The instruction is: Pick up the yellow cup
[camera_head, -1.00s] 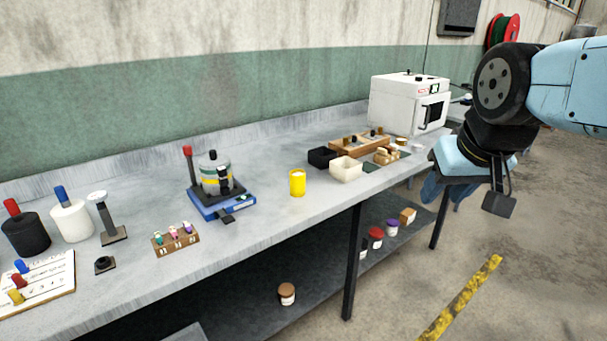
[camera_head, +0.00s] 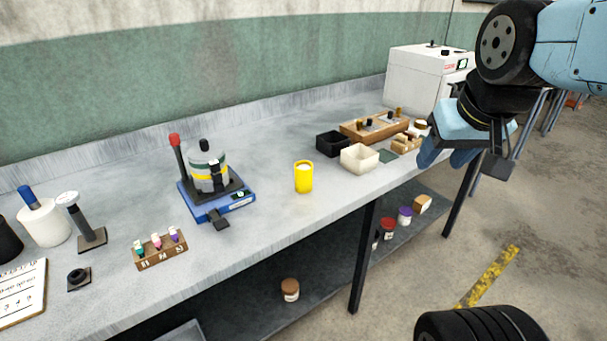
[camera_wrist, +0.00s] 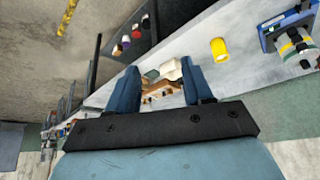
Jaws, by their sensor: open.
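The yellow cup (camera_head: 303,177) stands upright on the grey workbench (camera_head: 262,203), near its front edge, in the head view. It also shows in the wrist view (camera_wrist: 219,49), right of and beyond my fingers. My gripper (camera_head: 443,157) is at the right of the head view, above the bench's front edge and well apart from the cup. In the wrist view its two blue fingers (camera_wrist: 158,88) are spread with nothing held between them.
A cream bin (camera_head: 359,159) and black bin (camera_head: 332,143) stand right of the cup. A blue-based device (camera_head: 213,185) stands left, with a vial rack (camera_head: 160,248) in front. A white oven (camera_head: 420,75) is at the back right. Bench around the cup is clear.

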